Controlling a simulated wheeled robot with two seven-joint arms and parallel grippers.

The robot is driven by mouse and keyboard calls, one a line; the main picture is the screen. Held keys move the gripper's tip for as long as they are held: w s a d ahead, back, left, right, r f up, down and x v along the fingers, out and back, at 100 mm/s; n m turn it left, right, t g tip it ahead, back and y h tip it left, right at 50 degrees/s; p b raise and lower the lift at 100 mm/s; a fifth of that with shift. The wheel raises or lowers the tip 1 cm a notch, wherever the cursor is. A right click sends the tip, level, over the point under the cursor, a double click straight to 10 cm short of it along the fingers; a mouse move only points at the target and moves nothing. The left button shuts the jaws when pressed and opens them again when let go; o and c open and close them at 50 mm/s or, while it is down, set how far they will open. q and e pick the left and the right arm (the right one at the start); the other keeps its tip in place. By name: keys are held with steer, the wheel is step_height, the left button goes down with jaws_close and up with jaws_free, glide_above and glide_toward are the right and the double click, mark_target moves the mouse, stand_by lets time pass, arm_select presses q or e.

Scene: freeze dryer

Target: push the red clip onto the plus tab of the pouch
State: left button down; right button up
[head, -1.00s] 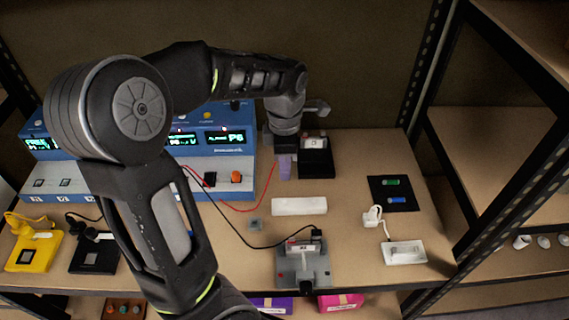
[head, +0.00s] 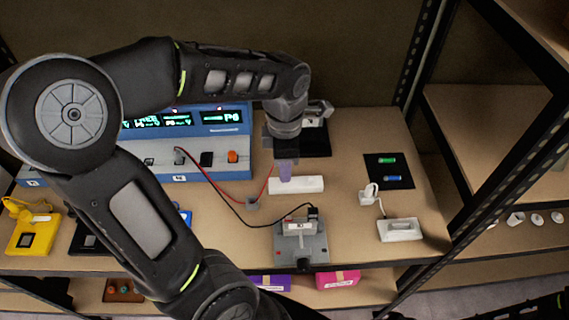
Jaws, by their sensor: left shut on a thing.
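My left gripper (head: 285,172) points down over the right half of the bench and is shut. The red lead (head: 219,189) runs from the blue unit to the gripper's left side, so the red clip appears to be between the fingers, though it is too small and hidden to make out. The pouch (head: 299,228) seems to be the small pale piece on the grey fixture (head: 312,250), nearer than the gripper. The black lead (head: 236,212) ends at a black clip (head: 313,212) at its far right. The plus tab cannot be made out.
The blue unit (head: 222,172) stands left and a black tray (head: 318,146) behind.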

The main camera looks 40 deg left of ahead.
arm_select(q)
steer(key=s+d, duration=0.4)
steer(key=shift+s+d, duration=0.3)
stand_by(0.6)
step_height(320, 180, down, 8)
steer(key=b, duration=0.6)
steer(key=shift+r, duration=0.25)
steer(key=shift+r+p, duration=0.3)
steer(key=shift+r, duration=0.5)
